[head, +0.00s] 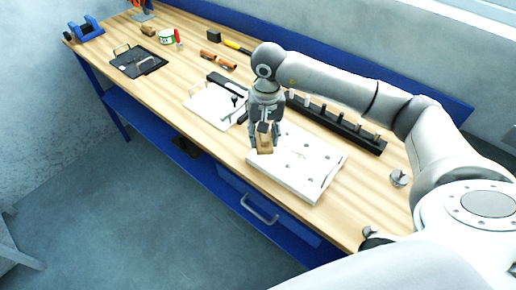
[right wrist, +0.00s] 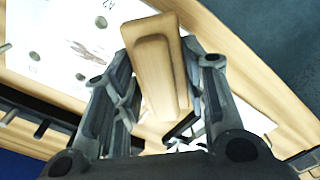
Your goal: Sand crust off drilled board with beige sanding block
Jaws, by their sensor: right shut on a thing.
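My right gripper (head: 264,137) is shut on the beige sanding block (head: 264,143), over the left part of the drilled board. The block fills the middle of the right wrist view (right wrist: 160,70), between both fingers. The drilled board (head: 310,167) is white with several holes and lies near the front edge of the bench. It also shows in the right wrist view (right wrist: 60,45), with a brownish crust patch (right wrist: 88,50) on its face. I cannot tell whether the block touches the board. My left gripper is not in view.
A black rack with several pegs (head: 340,125) stands behind the board. A white tray (head: 212,108) lies to its left, and a black tray (head: 136,64) farther off. A small metal part (head: 399,178) sits at the right. Bare wood (head: 180,85) lies between the trays.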

